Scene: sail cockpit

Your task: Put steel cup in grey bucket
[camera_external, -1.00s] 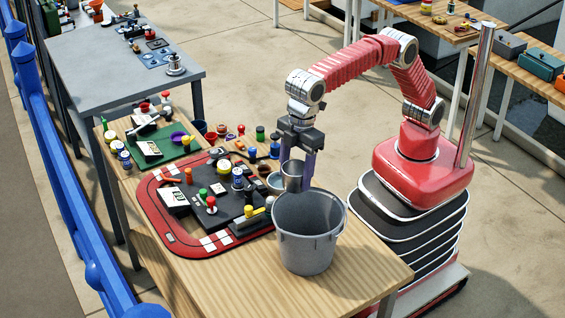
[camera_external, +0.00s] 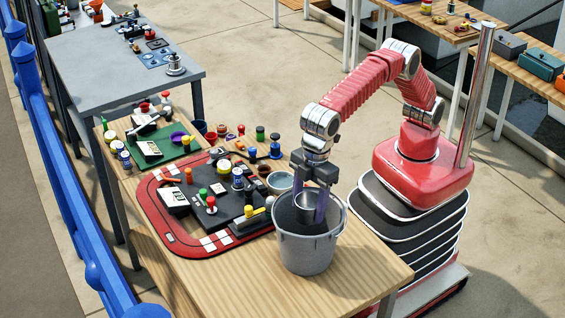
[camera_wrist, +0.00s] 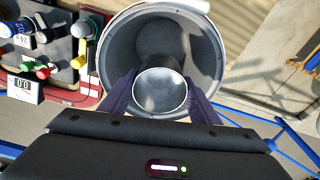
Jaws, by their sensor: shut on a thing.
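The grey bucket (camera_external: 306,250) stands upright on the wooden table. My gripper (camera_external: 312,208) points down over the bucket's mouth, with its fingertips at or just inside the rim. It is shut on the steel cup (camera_external: 306,202), which is held within the bucket's opening. In the wrist view the steel cup (camera_wrist: 160,91) sits between the two purple fingers, and the bucket (camera_wrist: 213,50) surrounds it. The cup's lower part is hidden, and I cannot tell how far it is from the bucket's floor.
A red-edged board (camera_external: 170,238) with several coloured knobs and pegs lies left of the bucket. A metal bowl (camera_external: 279,182) and other small items stand behind the bucket. The front right of the wooden table (camera_external: 362,268) is clear.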

